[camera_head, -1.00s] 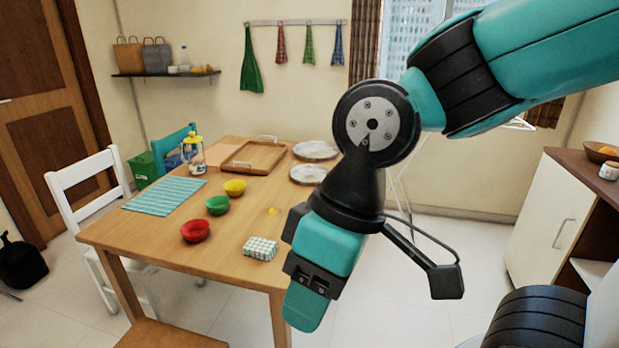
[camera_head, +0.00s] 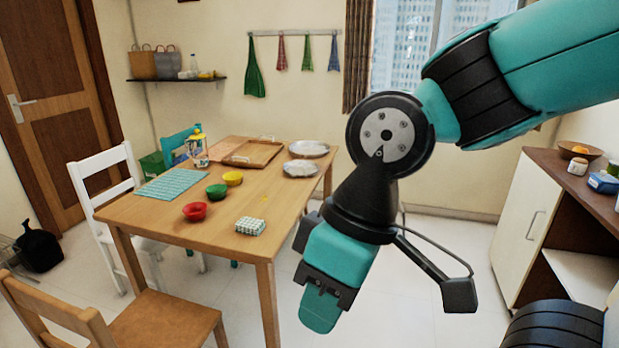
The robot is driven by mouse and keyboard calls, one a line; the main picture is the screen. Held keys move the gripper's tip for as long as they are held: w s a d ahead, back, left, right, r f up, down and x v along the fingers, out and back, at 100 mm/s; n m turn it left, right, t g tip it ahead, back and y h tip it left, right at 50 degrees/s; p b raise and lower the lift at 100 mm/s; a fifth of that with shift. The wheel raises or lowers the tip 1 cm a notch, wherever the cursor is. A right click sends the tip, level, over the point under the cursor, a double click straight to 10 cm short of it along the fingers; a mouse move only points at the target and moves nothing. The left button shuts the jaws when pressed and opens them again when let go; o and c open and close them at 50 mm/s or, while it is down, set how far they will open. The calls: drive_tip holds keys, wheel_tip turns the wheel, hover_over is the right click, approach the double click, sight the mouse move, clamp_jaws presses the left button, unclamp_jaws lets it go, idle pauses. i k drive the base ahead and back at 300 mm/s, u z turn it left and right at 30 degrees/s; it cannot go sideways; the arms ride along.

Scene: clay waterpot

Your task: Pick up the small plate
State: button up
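Two pale round plates lie on the right part of the wooden table. The far plate (camera_head: 309,149) is slightly larger in the picture, and the near plate (camera_head: 301,169) lies close to the right edge. My gripper (camera_head: 322,308) hangs pointing down in front of and to the right of the table, well apart from both plates. I see one teal finger from the side. The other finger is hidden, so its opening does not show. Nothing visible is held.
Chairs stand left and front. A cabinet (camera_head: 532,228) is right. Floor between is clear.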

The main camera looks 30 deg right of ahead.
sight(302, 168)
drive_tip(key=z, duration=0.7)
drive_tip(key=i, duration=0.7)
drive_tip(key=z, duration=0.85)
drive_tip(key=i, duration=2.05)
drive_tip(key=u, duration=0.95)
drive_tip(key=i, duration=0.4)
drive_tip(key=u, duration=0.35)
